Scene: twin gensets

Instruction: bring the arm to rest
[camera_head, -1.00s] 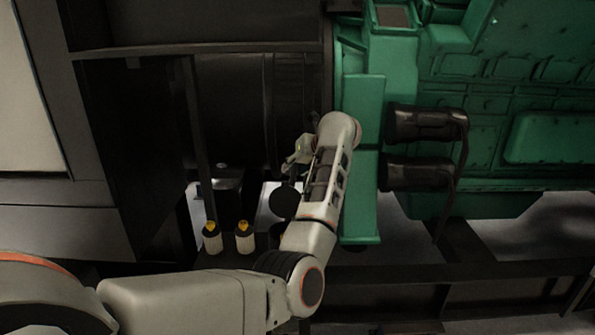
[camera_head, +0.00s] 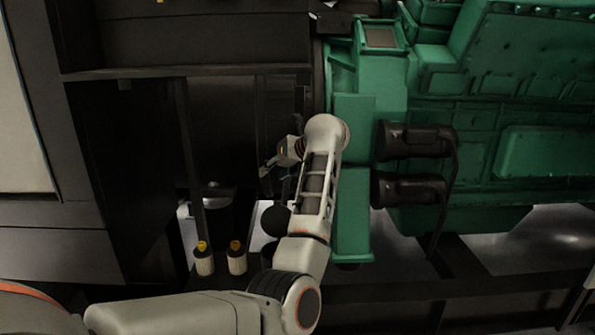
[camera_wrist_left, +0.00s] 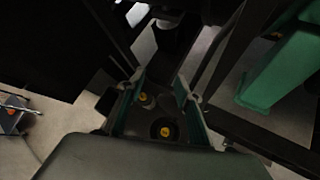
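My left arm (camera_head: 315,200) comes in from the lower left and bends upward in front of the machinery. Its wrist overlaps the left edge of the green engine block (camera_head: 353,170) in the head view. My left gripper (camera_head: 266,171) points left and down in front of the dark bay. In the left wrist view, the two fingers of this gripper (camera_wrist_left: 159,92) stand apart with nothing held between them. Two pale cylinders with yellow tops, the left one (camera_head: 204,262) and the right one (camera_head: 237,260), stand below the gripper. The right gripper is out of view.
Two black ribbed pipes, upper (camera_head: 415,140) and lower (camera_head: 408,189), stick out of the engine right of my wrist. A dark frame rail (camera_head: 400,287) runs along the bottom. A dark upright post (camera_head: 189,150) stands left of the gripper.

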